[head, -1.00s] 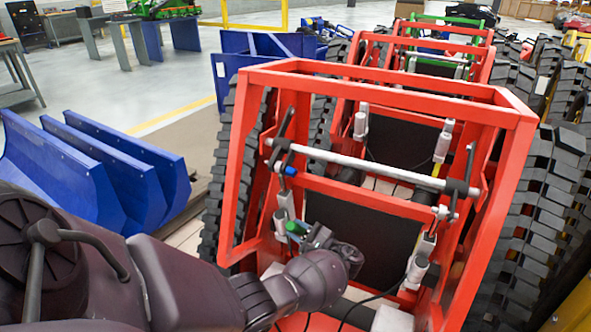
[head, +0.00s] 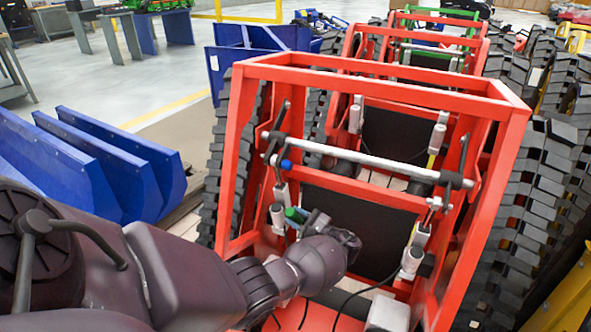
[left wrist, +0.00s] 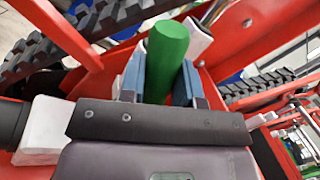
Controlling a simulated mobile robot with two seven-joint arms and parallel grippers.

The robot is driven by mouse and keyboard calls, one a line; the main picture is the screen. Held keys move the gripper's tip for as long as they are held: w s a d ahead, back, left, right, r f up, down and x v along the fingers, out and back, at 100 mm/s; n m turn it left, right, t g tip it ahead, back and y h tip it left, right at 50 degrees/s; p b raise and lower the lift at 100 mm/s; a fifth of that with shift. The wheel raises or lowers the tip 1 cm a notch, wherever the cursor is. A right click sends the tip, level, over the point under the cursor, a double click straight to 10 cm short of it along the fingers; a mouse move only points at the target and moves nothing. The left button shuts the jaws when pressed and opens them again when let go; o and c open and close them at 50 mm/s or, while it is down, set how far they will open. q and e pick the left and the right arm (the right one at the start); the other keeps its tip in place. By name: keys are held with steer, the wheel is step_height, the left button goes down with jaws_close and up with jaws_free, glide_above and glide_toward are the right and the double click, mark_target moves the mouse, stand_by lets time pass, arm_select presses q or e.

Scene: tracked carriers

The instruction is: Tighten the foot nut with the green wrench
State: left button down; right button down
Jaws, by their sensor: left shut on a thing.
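The green wrench (head: 292,214) shows in the head view as a short green end at the left inner side of the near red carrier frame. In the left wrist view it is a thick green cylinder (left wrist: 166,52). My left gripper (head: 305,217) is shut on it, with blue-grey fingers on both sides of the green part in the left wrist view (left wrist: 158,85). The wrench's far end is hidden. A white cylinder (head: 278,216) stands beside the green end. I cannot make out the foot nut. My right gripper is not in view.
The red carrier frame (head: 390,80) surrounds the workspace, with a silver crossbar (head: 365,159) above my gripper. Black tracks (head: 520,200) flank it. Blue plates (head: 110,150) stand to the left. More carriers stand behind. Open floor lies at the back left.

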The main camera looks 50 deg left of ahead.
arm_select(q)
steer(key=shift+w+r, duration=0.1)
steer(key=shift+w+a+r+m, duration=0.25)
steer(key=shift+w+r+m, duration=0.15)
steer(key=shift+w+m, duration=0.15)
steer(key=shift+w+a+r+m+h, duration=0.15)
steer(key=shift+w+m, duration=0.2)
steer(key=shift+w+a+r+m+h, duration=0.15)
steer(key=shift+w+m, duration=0.15)
steer(key=shift+w, duration=0.05)
steer(key=shift+w, duration=0.1)
stand_by(0.4)
steer(key=shift+s+d+f+n, duration=0.1)
steer(key=shift+s+n, duration=0.2)
steer(key=shift+d, duration=0.1)
stand_by(0.4)
